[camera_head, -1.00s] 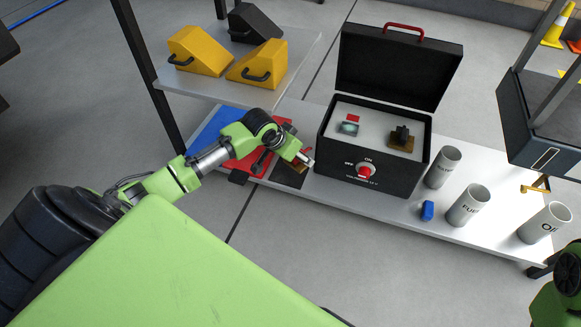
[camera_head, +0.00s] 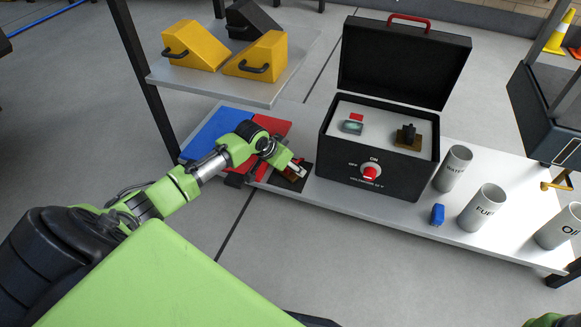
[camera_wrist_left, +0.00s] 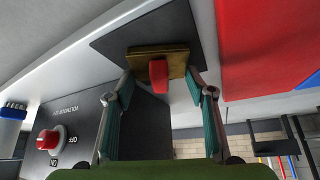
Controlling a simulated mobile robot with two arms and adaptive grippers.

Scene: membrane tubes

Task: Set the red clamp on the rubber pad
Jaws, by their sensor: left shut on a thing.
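The red clamp (camera_wrist_left: 158,75), a red piece on a brown block (camera_wrist_left: 160,60), is between the fingers of my left gripper (camera_wrist_left: 160,80) in the left wrist view. The fingers are shut on the brown block's sides. In the head view my left gripper (camera_head: 299,165) is over the dark rubber pad (camera_head: 286,186), and the clamp is mostly hidden by it. The pad also shows behind the clamp in the left wrist view (camera_wrist_left: 112,45). The clamp is over the pad; I cannot tell whether it touches it.
A black voltmeter box (camera_head: 340,177) with an open lid stands just right of the pad. Red (camera_head: 272,125) and blue (camera_head: 211,132) mats lie left. Yellow wedges (camera_head: 195,45) sit on the upper shelf. A blue item (camera_head: 437,214) and labelled cans (camera_head: 482,208) stand right.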

